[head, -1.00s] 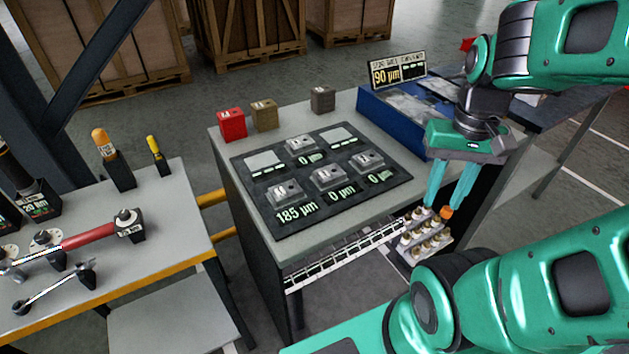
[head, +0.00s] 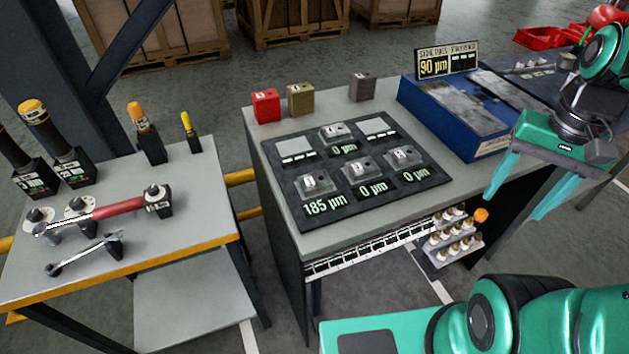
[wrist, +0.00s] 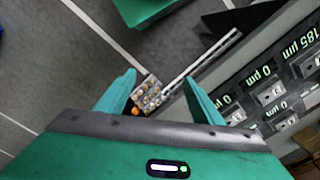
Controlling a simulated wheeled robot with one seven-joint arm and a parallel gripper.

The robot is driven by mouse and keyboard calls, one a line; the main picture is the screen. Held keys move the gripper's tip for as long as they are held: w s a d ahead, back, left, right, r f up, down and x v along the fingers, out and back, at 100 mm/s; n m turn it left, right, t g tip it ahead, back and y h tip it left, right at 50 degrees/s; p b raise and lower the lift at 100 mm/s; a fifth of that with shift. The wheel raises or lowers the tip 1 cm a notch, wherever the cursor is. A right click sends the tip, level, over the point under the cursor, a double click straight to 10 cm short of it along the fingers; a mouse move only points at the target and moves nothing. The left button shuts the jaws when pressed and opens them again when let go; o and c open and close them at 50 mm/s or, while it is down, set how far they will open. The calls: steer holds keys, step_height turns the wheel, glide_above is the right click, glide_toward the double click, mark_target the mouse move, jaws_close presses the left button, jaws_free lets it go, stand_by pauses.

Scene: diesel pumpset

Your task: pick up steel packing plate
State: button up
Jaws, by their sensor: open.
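No part in view is clearly marked as the steel packing plate. Flat grey sheets (head: 455,105) lie in the blue tray (head: 478,150) at the bench's right side. A dark grey block (head: 362,87) stands at the bench's back edge. Several small grey metal pieces (head: 362,171) sit on the black mat (head: 290,215), beside glowing µm readings. My gripper (head: 516,205) is open and empty, pointing down off the bench's right front, in front of the blue tray. In the wrist view its open fingers (wrist: 160,82) are over the floor and a small rack, with the mat's pieces at right.
A red block (head: 265,106) and a brass-coloured block (head: 300,100) stand behind the mat. A "90 µm" sign (head: 446,62) stands behind the tray. A rack of small parts (head: 455,238) hangs at the bench front.

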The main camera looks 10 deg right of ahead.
steer(key=w+a+m, duration=0.2)
steer(key=w+a, duration=0.6)
steer(key=w, duration=0.2)
steer(key=m+g+y, duration=0.1)
steer(key=m+y, duration=0.3)
steer(key=m, duration=0.1)
glide_toward(315, 180)
steer(key=shift+w+a+f+g, duration=0.15)
steer(key=shift+a+f, duration=0.05)
steer(key=shift+f, duration=0.25)
steer(key=shift+w+a+f+g, duration=0.15)
steer(key=shift+a+f, duration=0.1)
steer(key=shift+f, duration=0.15)
steer(key=shift+x, duration=3.2)
steer(key=shift+s+d, duration=0.1)
steer(key=shift+d, duration=0.1)
steer(key=shift+c, duration=0.2)
steer(key=c, duration=1.4)
steer(key=shift+c, duration=0.2)
